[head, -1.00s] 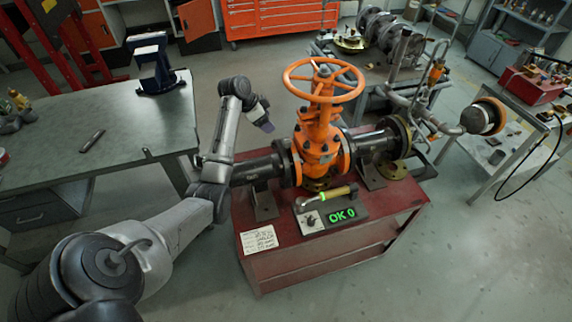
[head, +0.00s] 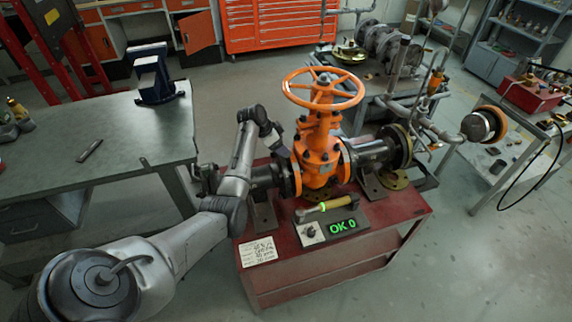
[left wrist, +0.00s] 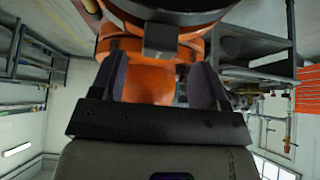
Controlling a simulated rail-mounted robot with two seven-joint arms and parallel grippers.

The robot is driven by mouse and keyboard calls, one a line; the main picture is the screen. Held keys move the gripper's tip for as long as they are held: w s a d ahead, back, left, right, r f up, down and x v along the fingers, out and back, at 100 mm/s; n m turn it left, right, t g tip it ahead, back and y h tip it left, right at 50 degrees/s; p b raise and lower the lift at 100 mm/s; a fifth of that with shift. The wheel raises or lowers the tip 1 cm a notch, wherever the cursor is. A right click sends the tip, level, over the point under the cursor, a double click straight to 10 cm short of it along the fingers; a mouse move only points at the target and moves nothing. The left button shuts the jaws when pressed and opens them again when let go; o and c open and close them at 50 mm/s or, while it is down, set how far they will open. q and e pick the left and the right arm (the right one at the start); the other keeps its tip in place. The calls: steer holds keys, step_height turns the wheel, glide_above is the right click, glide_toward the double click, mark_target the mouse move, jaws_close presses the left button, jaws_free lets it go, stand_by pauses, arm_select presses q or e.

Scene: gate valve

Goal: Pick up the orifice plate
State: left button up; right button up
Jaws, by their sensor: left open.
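I cannot tell for sure which thing is the orifice plate. My left gripper (head: 279,143) is just left of the orange gate valve (head: 318,150), above the left pipe. In the left wrist view its two dark fingers (left wrist: 160,85) stand apart, with the orange valve body (left wrist: 148,82) behind the gap. A dark block (left wrist: 160,38) shows beyond the fingers; I cannot tell what it is, and I see nothing held. My right gripper is in neither view.
The red bench (head: 330,262) carries the valve, pipe supports, a yellow-handled tool (head: 325,206), a green "OK 0" display (head: 342,226) and a paper note (head: 258,251). The orange handwheel (head: 322,89) rises above. A grey table (head: 90,130) with a blue vise (head: 155,75) stands left.

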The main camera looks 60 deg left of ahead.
arm_select(q)
steer(key=shift+b+x, duration=0.3)
steer(key=shift+x, duration=1.5)
steer(key=shift+s, duration=0.1)
jaws_close()
